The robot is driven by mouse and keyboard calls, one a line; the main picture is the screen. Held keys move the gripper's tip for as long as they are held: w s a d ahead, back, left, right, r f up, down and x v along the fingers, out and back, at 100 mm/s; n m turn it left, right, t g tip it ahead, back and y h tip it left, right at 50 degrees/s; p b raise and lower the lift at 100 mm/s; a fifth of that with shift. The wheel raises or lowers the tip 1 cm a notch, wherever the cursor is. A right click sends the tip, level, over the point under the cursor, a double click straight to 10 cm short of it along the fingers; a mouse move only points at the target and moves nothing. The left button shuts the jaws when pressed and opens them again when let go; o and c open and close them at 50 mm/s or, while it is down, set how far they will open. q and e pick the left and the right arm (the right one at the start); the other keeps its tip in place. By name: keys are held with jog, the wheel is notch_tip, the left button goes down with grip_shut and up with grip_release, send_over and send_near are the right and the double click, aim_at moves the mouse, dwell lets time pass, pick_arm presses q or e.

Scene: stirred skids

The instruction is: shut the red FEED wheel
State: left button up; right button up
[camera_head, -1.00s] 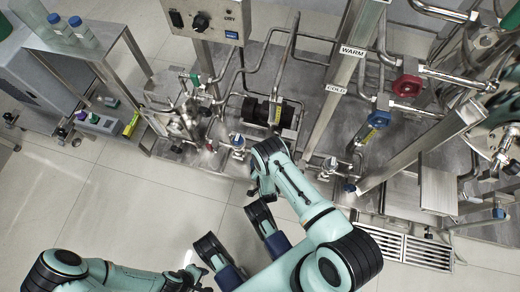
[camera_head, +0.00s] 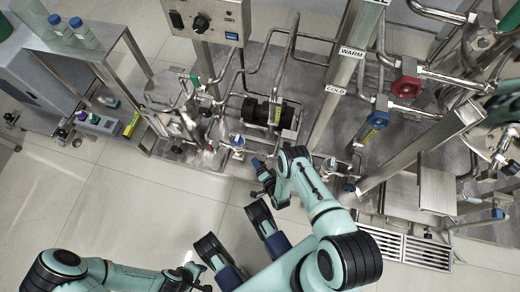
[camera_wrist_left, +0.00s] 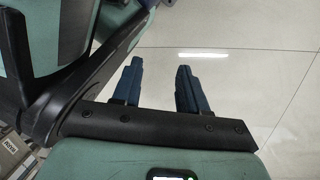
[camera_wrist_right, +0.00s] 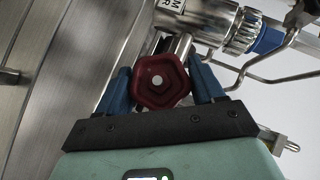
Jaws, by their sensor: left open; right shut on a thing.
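A dark red, five-sided wheel (camera_wrist_right: 148,92) with a pale hub sits between the fingers of my right gripper (camera_wrist_right: 160,72) in the right wrist view. The fingers are shut on its sides. No FEED label can be read there. In the head view my right gripper (camera_head: 258,167) is low at the front of the skid; the held wheel cannot be made out there. My left gripper (camera_wrist_left: 160,68) is open and empty above bare floor.
A side bench (camera_head: 75,48) stands left. Pale floor (camera_head: 110,190) is clear in front.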

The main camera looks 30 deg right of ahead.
jog(key=shift+w+m+t, duration=0.1)
jog(key=shift+m+t, duration=0.2)
jog(key=shift+t, duration=0.1)
dwell(0.3)
jog(key=o, duration=1)
jog(key=shift+c, duration=0.2)
